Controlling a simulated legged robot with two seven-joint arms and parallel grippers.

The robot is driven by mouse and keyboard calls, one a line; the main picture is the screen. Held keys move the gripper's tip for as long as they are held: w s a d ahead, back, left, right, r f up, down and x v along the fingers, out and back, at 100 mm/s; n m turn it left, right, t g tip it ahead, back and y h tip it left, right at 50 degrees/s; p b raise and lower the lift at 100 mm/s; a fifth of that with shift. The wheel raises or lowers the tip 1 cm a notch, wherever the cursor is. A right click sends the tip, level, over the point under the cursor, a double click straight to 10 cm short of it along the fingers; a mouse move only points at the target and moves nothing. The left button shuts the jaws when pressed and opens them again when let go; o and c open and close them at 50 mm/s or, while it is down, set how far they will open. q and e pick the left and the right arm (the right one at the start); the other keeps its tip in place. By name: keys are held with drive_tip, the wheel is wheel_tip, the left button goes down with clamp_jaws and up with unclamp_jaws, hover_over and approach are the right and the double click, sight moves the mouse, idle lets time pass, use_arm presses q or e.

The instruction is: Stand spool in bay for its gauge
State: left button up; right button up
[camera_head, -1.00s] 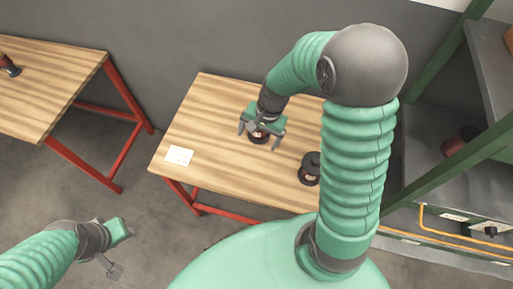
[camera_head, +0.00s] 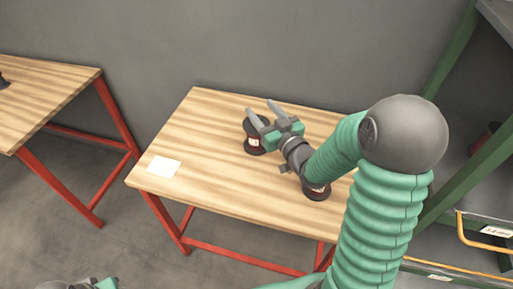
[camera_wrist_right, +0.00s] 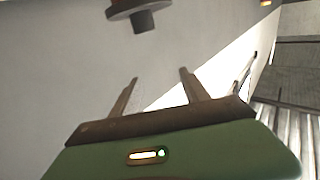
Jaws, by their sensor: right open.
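A dark spool with a pale label (camera_head: 256,147) stands on the wooden table near its back edge. A second dark spool (camera_head: 317,193) stands nearer the front right, partly hidden by my right arm. My right gripper (camera_head: 263,109) is open and empty, its fingers pointing toward the back wall, beside and above the first spool in the picture. In the right wrist view the open fingers (camera_wrist_right: 157,76) have nothing between them, and a dark flanged part (camera_wrist_right: 140,14) shows at the top edge. My left gripper (camera_head: 95,284) is mostly cut off at the bottom left.
A grey shelf rack with green posts (camera_head: 470,165) stands at the right, with white labels (camera_head: 497,231) and a yellow rail (camera_head: 462,228). A dark red item (camera_head: 487,137) sits on it. A white card (camera_head: 164,167) lies on the table's left. Another table (camera_head: 45,95) stands at the left.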

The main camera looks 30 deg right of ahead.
sight(256, 132)
drive_tip(key=f, duration=0.2)
drive_tip(key=f+b, duration=0.1)
drive_tip(key=f, duration=0.2)
drive_tip(key=f+b, duration=0.1)
drive_tip(key=f, duration=0.1)
drive_tip(key=shift+w+d+f, duration=0.2)
drive_tip(key=shift+d, duration=0.15)
drive_tip(key=shift+w+d+r, duration=0.1)
drive_tip(key=shift+w+d, duration=0.15)
drive_tip(key=shift+w, duration=0.4)
drive_tip(key=w, duration=0.6)
drive_tip(key=shift+w, duration=0.1)
drive_tip(key=shift+d, duration=0.1)
drive_tip(key=shift+c, duration=1.2)
clamp_jaws()
